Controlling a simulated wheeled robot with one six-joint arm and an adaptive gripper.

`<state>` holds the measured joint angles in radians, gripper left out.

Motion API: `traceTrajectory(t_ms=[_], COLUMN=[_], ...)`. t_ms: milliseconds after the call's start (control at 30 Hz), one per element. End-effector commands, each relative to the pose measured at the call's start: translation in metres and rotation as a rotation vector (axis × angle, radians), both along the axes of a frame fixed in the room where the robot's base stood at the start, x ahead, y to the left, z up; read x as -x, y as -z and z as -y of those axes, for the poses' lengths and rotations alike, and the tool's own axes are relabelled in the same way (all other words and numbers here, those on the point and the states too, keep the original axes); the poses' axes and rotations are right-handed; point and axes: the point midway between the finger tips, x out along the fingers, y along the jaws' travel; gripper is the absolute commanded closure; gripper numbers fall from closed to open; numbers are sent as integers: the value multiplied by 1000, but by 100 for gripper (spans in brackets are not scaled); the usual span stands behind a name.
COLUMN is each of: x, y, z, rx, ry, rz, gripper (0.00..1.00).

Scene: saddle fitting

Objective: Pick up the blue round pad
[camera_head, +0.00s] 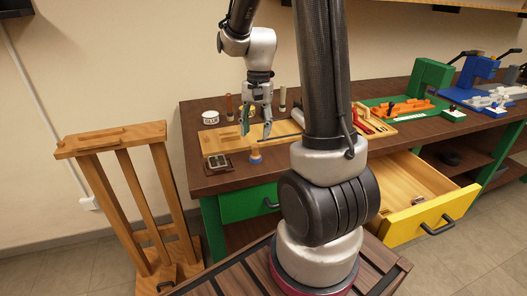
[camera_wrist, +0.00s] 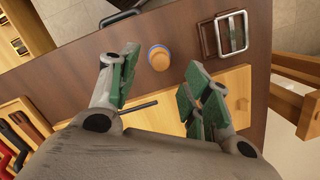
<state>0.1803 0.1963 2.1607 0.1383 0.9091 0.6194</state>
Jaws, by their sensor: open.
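The blue round pad (camera_head: 256,160) stands on the brown workbench (camera_head: 217,184) near its front edge, with an orange wooden knob on top. In the wrist view the pad (camera_wrist: 150,62) shows as a blue rim around the knob, between the lines of the two fingers and just past their tips. My gripper (camera_head: 256,132) is open and empty, pointing down above the bench, over the light wooden board (camera_head: 211,143) behind the pad. Its green-padded fingers (camera_wrist: 163,74) are apart from the pad.
A buckle on a brown strap (camera_wrist: 232,35) lies beside the pad; it also shows in the head view (camera_head: 217,161). A white tub (camera_head: 210,117) and upright cylinders stand behind. A yellow drawer (camera_head: 415,222) is open at the right. A wooden stand (camera_head: 110,140) is at the left.

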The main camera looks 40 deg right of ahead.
Motion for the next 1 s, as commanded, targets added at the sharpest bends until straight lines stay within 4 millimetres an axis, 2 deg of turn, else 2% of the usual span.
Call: traceTrajectory(t_ms=[67,267,567,800,1000], x=[-6,-6,-2,3,3], y=[-4,-1,33,68,73], z=[-1,-1,-6,-10,-11], rx=[4,11,13,12,13], ry=[69,167,175,174,173], rz=[11,2,-1,-1,2], gripper=[51,51,51,51,51])
